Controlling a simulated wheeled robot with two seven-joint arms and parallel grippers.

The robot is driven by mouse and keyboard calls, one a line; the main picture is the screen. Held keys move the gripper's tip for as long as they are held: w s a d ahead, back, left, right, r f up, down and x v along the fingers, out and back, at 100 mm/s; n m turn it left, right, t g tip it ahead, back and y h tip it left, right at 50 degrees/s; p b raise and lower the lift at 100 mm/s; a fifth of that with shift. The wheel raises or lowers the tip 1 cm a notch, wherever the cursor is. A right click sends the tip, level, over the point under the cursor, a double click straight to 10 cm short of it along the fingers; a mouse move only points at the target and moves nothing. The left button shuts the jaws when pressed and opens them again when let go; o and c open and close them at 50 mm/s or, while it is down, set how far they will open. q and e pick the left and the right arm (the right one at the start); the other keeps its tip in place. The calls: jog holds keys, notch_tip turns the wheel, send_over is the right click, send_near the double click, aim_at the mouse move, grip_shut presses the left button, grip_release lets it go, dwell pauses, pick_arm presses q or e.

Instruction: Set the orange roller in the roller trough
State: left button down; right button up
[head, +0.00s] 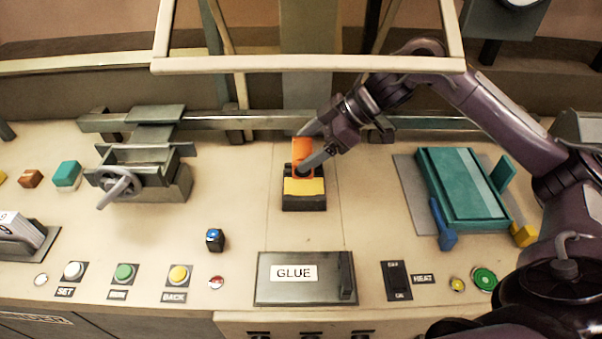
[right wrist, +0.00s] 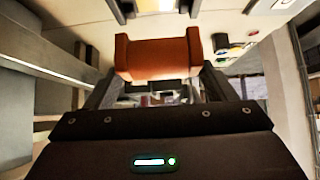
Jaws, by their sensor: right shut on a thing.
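The orange roller (head: 302,146) is between the fingers of my right gripper (head: 305,151), which is shut on it. In the right wrist view the roller (right wrist: 158,56) shows as an orange spool with wider ends, lying across the fingers. A small black holder with a yellow face (head: 304,187) stands on the panel just below the roller in the head view; it may be the roller trough, but I cannot be sure. The roller overlaps its back edge, and I cannot tell whether they touch. My left gripper is not in view.
A grey vise-like device (head: 143,170) stands at left. A teal tray (head: 462,188) is at right. A dark GLUE plate (head: 305,278) lies in front, near a small dark cube (head: 215,239). A pale frame bar (head: 308,65) crosses above. The panel either side of the holder is clear.

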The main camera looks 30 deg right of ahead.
notch_tip(320, 180, down, 3)
jog(key=shift+d+f+p, duration=0.15)
jog(key=shift+p, duration=0.15)
notch_tip(320, 180, down, 3)
jog(key=shift+f+p, duration=0.1)
jog(key=shift+p, duration=0.35)
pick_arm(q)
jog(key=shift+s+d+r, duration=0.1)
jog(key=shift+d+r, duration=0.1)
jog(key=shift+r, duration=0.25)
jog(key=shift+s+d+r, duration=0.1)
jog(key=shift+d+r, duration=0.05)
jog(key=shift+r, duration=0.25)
pick_arm(e)
jog(key=shift+f, duration=0.15)
jog(key=o, duration=1.2)
jog(key=shift+f, duration=0.1)
pick_arm(q)
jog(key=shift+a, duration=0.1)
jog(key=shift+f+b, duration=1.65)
jog(key=shift+b, duration=0.05)
pick_arm(e)
jog(key=shift+v, duration=6.05)
